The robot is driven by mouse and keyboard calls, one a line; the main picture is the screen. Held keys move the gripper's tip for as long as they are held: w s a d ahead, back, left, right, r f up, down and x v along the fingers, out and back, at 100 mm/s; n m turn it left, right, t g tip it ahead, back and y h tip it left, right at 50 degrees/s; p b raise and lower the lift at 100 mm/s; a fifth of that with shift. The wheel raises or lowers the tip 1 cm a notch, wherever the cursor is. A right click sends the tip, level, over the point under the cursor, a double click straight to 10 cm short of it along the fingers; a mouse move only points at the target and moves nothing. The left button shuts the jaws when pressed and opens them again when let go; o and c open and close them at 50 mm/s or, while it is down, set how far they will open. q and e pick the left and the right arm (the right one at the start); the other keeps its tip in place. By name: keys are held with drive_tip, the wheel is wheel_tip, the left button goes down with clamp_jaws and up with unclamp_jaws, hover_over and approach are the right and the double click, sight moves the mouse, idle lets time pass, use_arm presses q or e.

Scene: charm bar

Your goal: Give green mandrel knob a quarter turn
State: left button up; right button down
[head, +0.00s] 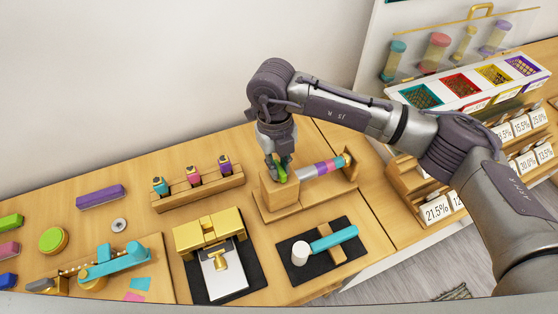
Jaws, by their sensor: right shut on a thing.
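The green mandrel knob (279,174) sits on top of the wooden block at the left end of the mandrel stand (300,206). A mandrel with pink, purple and blue bands (326,167) reaches right from that block to an upright wooden support. My right gripper (279,165) points down over the block, its fingers shut on the green knob and hiding part of it. My left gripper is not in view.
A gold press (208,230) on a black mat stands front left of the stand. A teal-handled mallet (333,239) lies on another mat in front. A wooden rack (197,190) with several small bottles is to the left. A compartment tray (468,85) is at the right.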

sight(276, 160)
drive_tip(key=c, duration=1.1)
unclamp_jaws()
drive_tip(key=shift+w, duration=0.15)
drive_tip(key=shift+o, duration=0.2)
drive_tip(key=shift+r, duration=0.15)
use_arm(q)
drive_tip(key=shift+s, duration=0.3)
use_arm(e)
wheel_tip(276, 160, up, 12)
drive_tip(key=w, duration=0.1)
drive_tip(key=shift+w+a, duration=0.2)
drive_tip(key=shift+a, duration=0.15)
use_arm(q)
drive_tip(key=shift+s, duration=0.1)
